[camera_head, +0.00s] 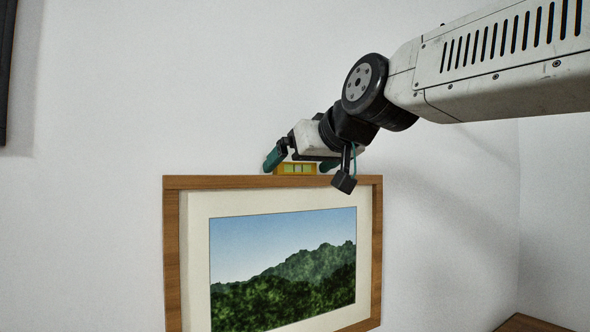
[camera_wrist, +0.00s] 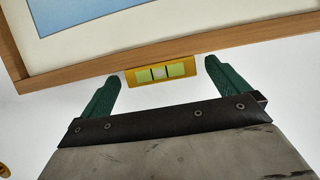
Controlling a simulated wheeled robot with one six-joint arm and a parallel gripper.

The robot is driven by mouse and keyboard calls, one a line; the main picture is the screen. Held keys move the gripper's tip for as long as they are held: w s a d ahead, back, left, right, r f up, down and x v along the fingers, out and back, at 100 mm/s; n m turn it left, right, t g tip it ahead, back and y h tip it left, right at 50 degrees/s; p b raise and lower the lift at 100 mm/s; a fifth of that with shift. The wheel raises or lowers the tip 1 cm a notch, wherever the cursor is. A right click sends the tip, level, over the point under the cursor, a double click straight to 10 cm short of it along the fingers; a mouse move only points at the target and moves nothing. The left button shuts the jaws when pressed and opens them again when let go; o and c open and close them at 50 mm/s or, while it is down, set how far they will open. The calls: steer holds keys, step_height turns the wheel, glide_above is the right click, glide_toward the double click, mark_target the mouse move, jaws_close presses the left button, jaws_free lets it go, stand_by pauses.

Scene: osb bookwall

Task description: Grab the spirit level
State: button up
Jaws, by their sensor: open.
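The spirit level (camera_head: 296,169) is a small yellow block with a greenish vial. It rests on the top edge of a wooden picture frame (camera_head: 172,250), and its right end is partly hidden by my gripper in the head view. My gripper (camera_head: 302,164) is open with its green fingers on either side of the level. In the wrist view the level (camera_wrist: 161,71) lies between the fingertips of my gripper (camera_wrist: 164,72), with a gap at each side. The left gap is narrow and the right one somewhat wider. No firm contact shows.
The frame holds a landscape picture (camera_head: 285,270) and hangs on a white wall (camera_head: 100,120) close behind my gripper. A dark-edged object (camera_head: 7,70) is at the far left. A wooden surface (camera_head: 532,324) shows at the bottom right. The wall around the frame is clear.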

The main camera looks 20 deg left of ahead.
steer(key=c, duration=1.1)
steer(key=shift+r, duration=0.1)
